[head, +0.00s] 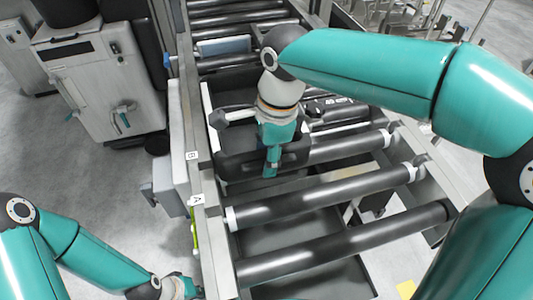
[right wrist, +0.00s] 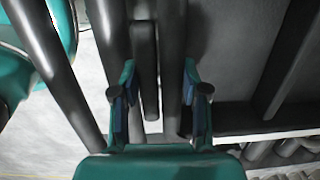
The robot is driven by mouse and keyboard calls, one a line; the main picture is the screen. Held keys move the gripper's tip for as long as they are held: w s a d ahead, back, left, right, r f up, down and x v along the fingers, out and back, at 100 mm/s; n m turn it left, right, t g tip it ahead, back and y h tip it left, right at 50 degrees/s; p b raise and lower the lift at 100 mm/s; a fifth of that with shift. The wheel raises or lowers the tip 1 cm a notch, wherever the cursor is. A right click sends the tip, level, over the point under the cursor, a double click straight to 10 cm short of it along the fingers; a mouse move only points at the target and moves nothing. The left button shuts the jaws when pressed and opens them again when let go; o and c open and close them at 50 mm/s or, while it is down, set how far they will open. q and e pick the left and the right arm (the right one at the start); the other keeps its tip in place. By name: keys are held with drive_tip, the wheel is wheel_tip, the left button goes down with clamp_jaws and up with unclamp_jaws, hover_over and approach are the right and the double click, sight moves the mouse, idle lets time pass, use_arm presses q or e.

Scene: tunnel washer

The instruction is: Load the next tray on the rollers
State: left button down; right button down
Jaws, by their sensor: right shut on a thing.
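A dark tray (head: 236,168) sits on the black rollers (head: 320,197) of the conveyor in the middle of the head view. My right gripper (head: 270,170) reaches down over the tray's near edge and is shut on it. In the right wrist view my right gripper (right wrist: 158,98) has its two fingers on either side of a dark bar-like edge (right wrist: 147,70). The fingers and arm hide part of the tray. My left gripper (head: 185,288) is low at the left, beside the conveyor, partly cut off by the frame; its jaws are too small to read.
The conveyor's side rail (head: 205,225) carries labels A and B. Nearer rollers in front of the tray are bare, with a dark pan below. A grey cabinet (head: 100,85) with a handle stands at the left.

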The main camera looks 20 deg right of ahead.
drive_tip(key=c, duration=0.5)
unclamp_jaws()
wheel_tip(320, 180, up, 12)
drive_tip(key=d, duration=0.1)
drive_tip(key=shift+s+d, duration=0.15)
drive_tip(key=shift+d, duration=0.05)
